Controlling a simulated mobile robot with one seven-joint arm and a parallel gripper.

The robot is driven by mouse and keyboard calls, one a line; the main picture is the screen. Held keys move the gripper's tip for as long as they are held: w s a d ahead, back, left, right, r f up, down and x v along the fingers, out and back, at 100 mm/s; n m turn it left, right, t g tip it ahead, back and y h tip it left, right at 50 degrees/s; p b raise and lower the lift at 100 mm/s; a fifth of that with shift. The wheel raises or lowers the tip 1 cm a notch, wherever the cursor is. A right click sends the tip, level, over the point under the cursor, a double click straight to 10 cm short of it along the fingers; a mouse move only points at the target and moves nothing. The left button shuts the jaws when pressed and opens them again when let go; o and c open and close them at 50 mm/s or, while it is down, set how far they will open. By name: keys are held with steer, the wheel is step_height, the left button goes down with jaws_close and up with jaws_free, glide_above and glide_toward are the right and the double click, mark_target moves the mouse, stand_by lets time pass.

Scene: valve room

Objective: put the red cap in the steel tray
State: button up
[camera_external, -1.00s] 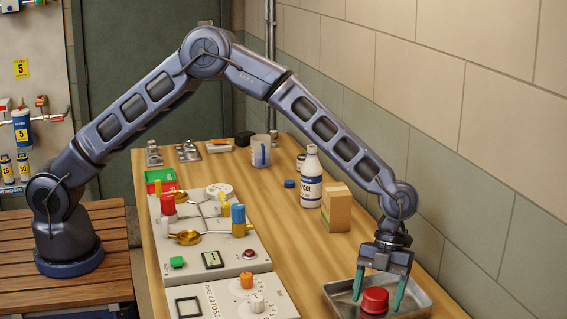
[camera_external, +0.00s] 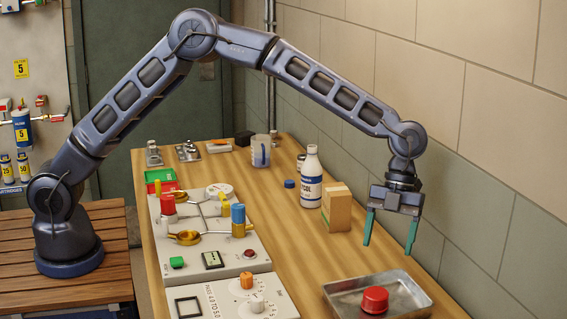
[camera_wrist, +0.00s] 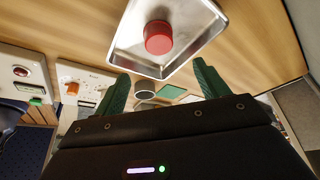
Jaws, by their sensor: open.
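The red cap (camera_external: 375,299) sits inside the steel tray (camera_external: 417,284) at the front right of the table. In the wrist view the red cap (camera_wrist: 158,38) rests on the floor of the steel tray (camera_wrist: 121,35), apart from its walls. My gripper (camera_external: 389,248) is open and empty. It hangs above and behind the tray in the external view, clear of the cap. Its green fingers (camera_wrist: 160,82) are spread in the wrist view, with nothing between them.
A cardboard box (camera_external: 337,208) and a white bottle (camera_external: 311,178) stand behind the tray. A valve panel (camera_external: 245,258) with knobs and pipes lies to the left. The wall (camera_external: 480,190) is close on the right. Bare wood lies between panel and tray.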

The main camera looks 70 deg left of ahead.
steer(key=s+a+r+n+t+y, duration=0.1)
steer(key=s+a+r+n+t, duration=0.1)
steer(key=s+a+r+n, duration=0.65)
steer(key=s+a+r+n+t+y, duration=0.15)
steer(key=s+a+r+n, duration=0.25)
steer(key=s+a+r, duration=0.85)
steer(key=s+a+f+n+t, duration=0.1)
steer(key=s+a+n+t, duration=0.1)
steer(key=s+a+n, duration=0.5)
steer(key=s+a+f+n+t, duration=0.1)
steer(key=s+a+n, duration=0.6)
steer(key=s+a, duration=0.7)
steer(key=s+t, duration=0.1)
steer(key=s, duration=0.3)
steer(key=shift+s+a+y, duration=0.3)
steer(key=shift+s+y, duration=0.05)
steer(key=shift+s, duration=0.05)
